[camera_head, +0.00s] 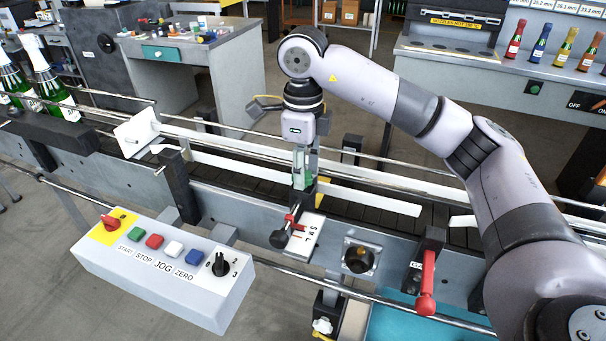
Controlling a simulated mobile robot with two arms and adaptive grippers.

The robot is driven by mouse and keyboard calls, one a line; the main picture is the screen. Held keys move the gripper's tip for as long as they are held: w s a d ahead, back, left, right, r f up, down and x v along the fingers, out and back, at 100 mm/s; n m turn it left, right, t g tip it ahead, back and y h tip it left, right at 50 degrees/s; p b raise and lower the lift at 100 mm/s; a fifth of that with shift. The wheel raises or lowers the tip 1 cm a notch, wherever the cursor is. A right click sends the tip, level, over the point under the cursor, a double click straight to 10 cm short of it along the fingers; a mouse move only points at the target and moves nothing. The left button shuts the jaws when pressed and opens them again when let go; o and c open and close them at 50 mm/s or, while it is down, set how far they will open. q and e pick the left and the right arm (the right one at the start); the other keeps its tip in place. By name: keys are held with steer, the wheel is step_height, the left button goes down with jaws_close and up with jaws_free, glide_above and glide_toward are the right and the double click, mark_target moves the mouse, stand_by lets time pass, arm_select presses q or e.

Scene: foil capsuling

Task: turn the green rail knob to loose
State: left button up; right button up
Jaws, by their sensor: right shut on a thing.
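My right gripper (302,172) points straight down over the conveyor's near rail. It is shut on a small green piece, which looks like the green rail knob (298,179), mostly hidden by the fingers. Its turn angle cannot be told. Just below it are a red-tipped lever (291,217), a black knob (279,239) and a white scale plate (305,236) with letters on it. My left gripper is not in view.
A control box (160,268) with coloured buttons stands at the front left. A red handle (427,284) and a black round knob (358,259) sit on the conveyor's near side. Green bottles (48,82) stand at the far left. Metal guide rails run along the conveyor.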

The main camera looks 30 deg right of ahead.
steer(key=n+b, duration=0.1)
steer(key=n, duration=0.2)
steer(key=shift+n, duration=0.4)
steer(key=n+b, duration=0.1)
steer(key=n, duration=0.2)
steer(key=shift+n, duration=0.3)
steer(key=n, duration=0.3)
steer(key=shift+w+n+b, duration=0.1)
steer(key=shift+n+b, duration=0.2)
steer(key=shift+b, duration=0.1)
steer(key=shift+n, duration=2.1)
steer(key=o, duration=1.2)
steer(key=shift+c, duration=0.2)
steer(key=shift+r, duration=0.1)
